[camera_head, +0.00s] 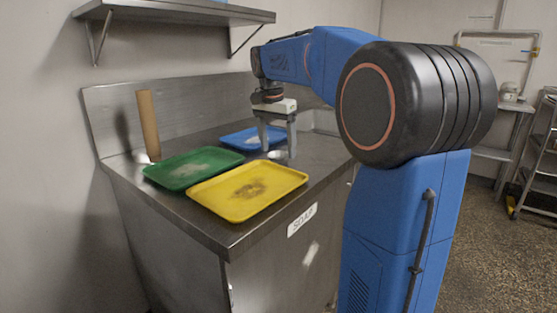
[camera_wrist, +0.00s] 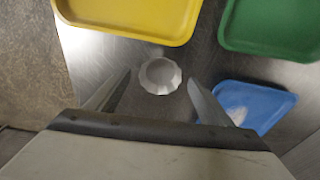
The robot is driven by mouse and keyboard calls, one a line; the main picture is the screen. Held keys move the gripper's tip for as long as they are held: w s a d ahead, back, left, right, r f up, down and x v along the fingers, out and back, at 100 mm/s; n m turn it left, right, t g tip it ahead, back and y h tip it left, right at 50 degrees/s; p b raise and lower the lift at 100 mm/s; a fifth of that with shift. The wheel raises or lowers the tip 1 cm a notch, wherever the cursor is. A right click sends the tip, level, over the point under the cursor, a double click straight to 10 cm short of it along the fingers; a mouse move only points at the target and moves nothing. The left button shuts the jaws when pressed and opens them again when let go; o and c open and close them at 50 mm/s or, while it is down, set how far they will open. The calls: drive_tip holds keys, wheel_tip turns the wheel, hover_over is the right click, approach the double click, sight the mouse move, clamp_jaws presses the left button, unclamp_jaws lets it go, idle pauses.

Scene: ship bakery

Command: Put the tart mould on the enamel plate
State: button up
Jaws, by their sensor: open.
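A small, pale, fluted round dish, which looks like the tart mould (camera_wrist: 161,75), lies on the steel counter in the wrist view. In the head view it shows small (camera_head: 278,155), near the lower ends of my fingers. My gripper (camera_wrist: 160,79) is open, with one finger on each side of the mould in the picture and a gap on both sides. In the head view my gripper (camera_head: 277,152) points down over the counter. I cannot make out a separate enamel plate in either view.
A yellow tray (camera_head: 215,195) with a brown patch, a green tray (camera_head: 163,176) and a blue tray (camera_head: 232,138), the last two with pale patches, lie close around the mould. A wooden cylinder (camera_head: 148,125) stands at the back left. A shelf (camera_head: 180,12) hangs above.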

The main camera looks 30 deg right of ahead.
drive_tip(key=shift+d+f, duration=0.15)
drive_tip(key=shift+f, duration=0.7)
drive_tip(key=c, duration=1.2)
